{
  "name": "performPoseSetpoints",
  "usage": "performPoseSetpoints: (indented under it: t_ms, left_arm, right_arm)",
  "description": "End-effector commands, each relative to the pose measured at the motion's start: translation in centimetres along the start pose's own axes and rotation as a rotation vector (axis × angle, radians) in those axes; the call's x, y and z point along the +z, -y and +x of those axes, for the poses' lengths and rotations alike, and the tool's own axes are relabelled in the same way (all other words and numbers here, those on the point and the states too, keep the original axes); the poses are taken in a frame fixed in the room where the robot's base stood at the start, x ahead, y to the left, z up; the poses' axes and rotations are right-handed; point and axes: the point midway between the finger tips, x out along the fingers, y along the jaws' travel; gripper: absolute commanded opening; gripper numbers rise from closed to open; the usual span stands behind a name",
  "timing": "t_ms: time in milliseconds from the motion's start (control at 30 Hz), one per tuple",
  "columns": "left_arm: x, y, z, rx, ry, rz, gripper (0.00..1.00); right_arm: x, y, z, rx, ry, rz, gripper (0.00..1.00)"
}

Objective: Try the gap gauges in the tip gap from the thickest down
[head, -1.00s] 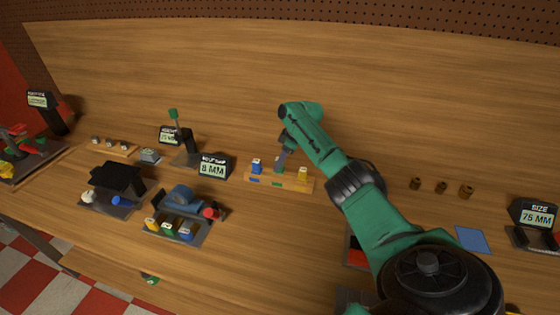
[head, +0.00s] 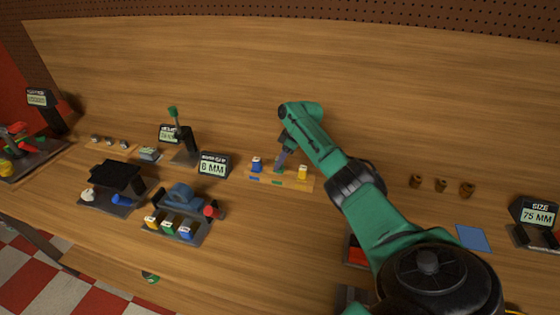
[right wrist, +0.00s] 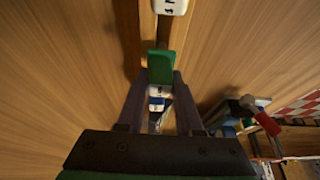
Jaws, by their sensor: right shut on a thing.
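My right gripper (head: 280,163) reaches down over a light wooden rack (head: 288,187). Its jaws are shut on a green gauge (right wrist: 160,68), which shows between the fingers in the right wrist view. A blue gauge (head: 256,164) stands upright at the left of the rack and a yellow gauge (head: 303,172) at its right. The green gauge is at the middle of the rack; whether its lower end still touches the rack is unclear. I cannot make out the tip gap for certain. My left gripper is not in view.
Left of the rack are a display sign (head: 213,165), a blue device (head: 182,196) with coloured pieces in front, and a black block (head: 118,176). Small brown cylinders (head: 441,185) and a blue square (head: 473,238) lie to the right. Bench behind the rack is clear.

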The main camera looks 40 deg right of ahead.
Motion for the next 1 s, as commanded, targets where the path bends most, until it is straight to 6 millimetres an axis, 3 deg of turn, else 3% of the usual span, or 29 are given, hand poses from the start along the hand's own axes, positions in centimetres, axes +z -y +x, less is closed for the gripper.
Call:
performPoseSetpoints:
  t_ms: [1000]
  left_arm:
    - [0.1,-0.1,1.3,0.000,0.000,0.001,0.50]
  right_arm:
    - [0.6,0.0,1.5,0.000,0.000,0.000,0.00]
